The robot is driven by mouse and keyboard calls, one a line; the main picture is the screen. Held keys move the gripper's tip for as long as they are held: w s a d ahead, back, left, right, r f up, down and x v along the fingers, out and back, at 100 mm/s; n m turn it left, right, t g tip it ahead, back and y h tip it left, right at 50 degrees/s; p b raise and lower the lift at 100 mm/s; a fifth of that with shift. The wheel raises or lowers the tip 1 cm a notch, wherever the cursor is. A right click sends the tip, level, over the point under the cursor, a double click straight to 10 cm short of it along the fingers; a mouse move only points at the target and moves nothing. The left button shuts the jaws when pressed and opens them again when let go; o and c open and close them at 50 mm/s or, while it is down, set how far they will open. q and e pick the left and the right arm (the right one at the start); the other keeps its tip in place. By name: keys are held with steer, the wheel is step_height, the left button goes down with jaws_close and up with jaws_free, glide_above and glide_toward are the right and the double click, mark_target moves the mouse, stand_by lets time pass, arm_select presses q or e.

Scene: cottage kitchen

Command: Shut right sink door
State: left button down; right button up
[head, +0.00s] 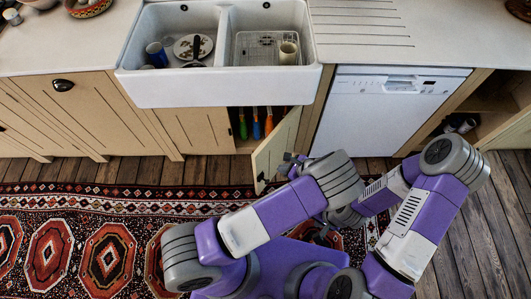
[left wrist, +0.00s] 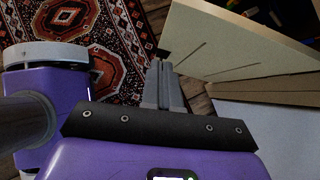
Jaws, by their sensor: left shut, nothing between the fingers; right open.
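The right sink door (head: 274,147), a beige panel under the white sink, stands swung open toward me. Its dark cabinet opening shows behind it. My left gripper (head: 289,160) is at the door's free side, with its fingers together and empty. In the left wrist view the shut fingers (left wrist: 163,84) point at the edge of the beige door panel (left wrist: 232,42); I cannot tell whether they touch it. My right gripper (head: 326,234) is low, largely hidden behind my left arm, with its jaws apart.
Colourful-handled items (head: 256,124) hang inside the sink cabinet. A white dishwasher (head: 384,108) is right of it, and an open cabinet (head: 492,112) is at the far right. The white sink (head: 222,88) holds dishes. A patterned rug (head: 110,245) covers the floor at the left.

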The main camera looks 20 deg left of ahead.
arm_select(q)
step_height(320, 180, up, 2)
steer(key=w+d+m+t+y, duration=0.1)
steer(key=w+d, duration=0.1)
steer(key=b, duration=0.2)
glide_toward(260, 153)
steer(key=x, duration=0.6)
steer(key=shift+s, duration=0.2)
